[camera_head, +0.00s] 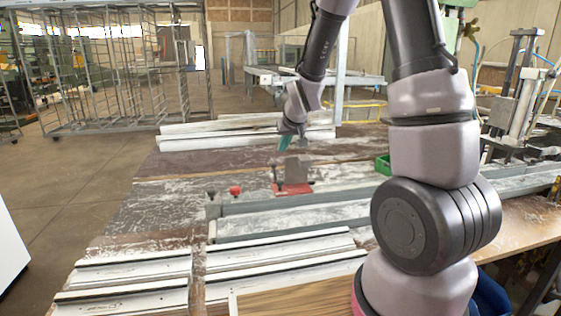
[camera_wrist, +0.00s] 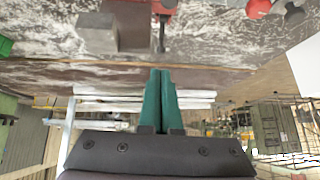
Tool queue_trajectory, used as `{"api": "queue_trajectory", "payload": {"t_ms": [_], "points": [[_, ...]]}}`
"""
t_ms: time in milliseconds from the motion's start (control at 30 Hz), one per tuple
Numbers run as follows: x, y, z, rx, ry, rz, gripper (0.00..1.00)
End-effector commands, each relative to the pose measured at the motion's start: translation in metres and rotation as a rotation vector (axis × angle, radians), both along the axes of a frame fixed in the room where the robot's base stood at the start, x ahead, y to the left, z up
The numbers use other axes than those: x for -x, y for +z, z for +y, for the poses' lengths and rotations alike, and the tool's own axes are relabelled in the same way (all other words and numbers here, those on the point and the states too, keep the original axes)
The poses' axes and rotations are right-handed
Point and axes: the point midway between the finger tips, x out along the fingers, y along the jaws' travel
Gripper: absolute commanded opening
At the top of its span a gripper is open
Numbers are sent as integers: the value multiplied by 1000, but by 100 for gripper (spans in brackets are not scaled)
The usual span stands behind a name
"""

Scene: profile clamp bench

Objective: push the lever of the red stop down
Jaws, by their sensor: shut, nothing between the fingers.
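The red stop (camera_head: 293,189) sits on the bench rail in the middle of the head view, with a grey block (camera_head: 292,170) beside it. In the wrist view the red stop (camera_wrist: 164,6) is cut off by the top edge, and the grey block (camera_wrist: 97,32) is to its left. A thin dark bar (camera_wrist: 162,32), which looks like the lever, extends from the red part towards my fingertips. My gripper (camera_head: 285,142) is shut and empty, above and behind the stop. Its teal fingers (camera_wrist: 160,72) point at the bar, apparently with a gap.
A red knob (camera_head: 235,190) and a dark knob (camera_head: 211,194) stand left of the stop on the rail. White profiles (camera_head: 245,130) lie behind, and more (camera_head: 130,270) in front. A green bin (camera_head: 383,164) is to the right. The dusty bench top left of the rail is clear.

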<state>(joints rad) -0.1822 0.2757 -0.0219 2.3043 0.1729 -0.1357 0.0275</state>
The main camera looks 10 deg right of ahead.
Motion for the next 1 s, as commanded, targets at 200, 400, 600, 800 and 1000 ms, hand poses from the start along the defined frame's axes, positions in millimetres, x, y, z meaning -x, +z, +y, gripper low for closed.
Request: {"api": "queue_trajectory", "payload": {"t_ms": [200,400,600,800,1000], "points": [[-1,-2,1,1,2,0,0],[-2,-4,1,1,2,1,0],[-16,-22,3,1,2,4,0],[-39,-51,5,2,1,3,0],[-56,-72,8,1,2,2,0]]}}
